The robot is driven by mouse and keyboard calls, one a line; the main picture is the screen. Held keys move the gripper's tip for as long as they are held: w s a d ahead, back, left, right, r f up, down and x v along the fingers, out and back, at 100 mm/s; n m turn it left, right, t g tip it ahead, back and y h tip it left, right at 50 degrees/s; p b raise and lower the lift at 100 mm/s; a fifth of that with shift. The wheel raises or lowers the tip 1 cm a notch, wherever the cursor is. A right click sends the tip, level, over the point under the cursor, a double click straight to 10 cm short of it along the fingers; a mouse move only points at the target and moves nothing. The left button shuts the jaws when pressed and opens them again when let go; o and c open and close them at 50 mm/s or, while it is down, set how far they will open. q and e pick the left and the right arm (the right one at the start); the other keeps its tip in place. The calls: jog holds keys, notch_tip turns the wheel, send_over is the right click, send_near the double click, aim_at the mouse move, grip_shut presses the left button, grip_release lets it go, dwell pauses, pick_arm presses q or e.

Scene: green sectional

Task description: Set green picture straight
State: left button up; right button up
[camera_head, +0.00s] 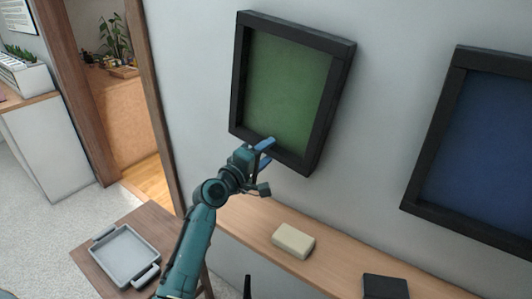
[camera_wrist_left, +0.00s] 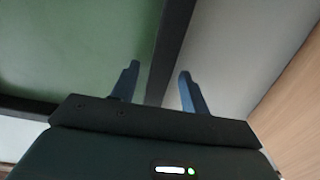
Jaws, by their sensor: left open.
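The green picture (camera_head: 290,90) hangs on the wall in a thick black frame, near the top middle of the head view. It looks tilted a little clockwise, its right side lower. My left gripper (camera_head: 266,153) is at the bottom bar of the frame, with its blue fingers open. In the left wrist view the green panel (camera_wrist_left: 65,45) fills the left side, and a dark frame bar (camera_wrist_left: 170,50) runs between the open fingers of the left gripper (camera_wrist_left: 158,74). I cannot tell if either finger touches the bar. My right gripper is not in view.
A blue picture (camera_head: 480,145) hangs to the right. Below is a wooden shelf (camera_head: 340,274) with a cream block (camera_head: 293,240) and a black box (camera_head: 385,287). A grey tray (camera_head: 122,255) sits on a brown table (camera_head: 150,222) at lower left. A doorway is behind it.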

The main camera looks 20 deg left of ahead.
pick_arm(q)
jog(key=shift+w+d, duration=0.1)
jog(key=shift+w, duration=0.15)
jog(key=shift+c, duration=0.5)
grip_shut()
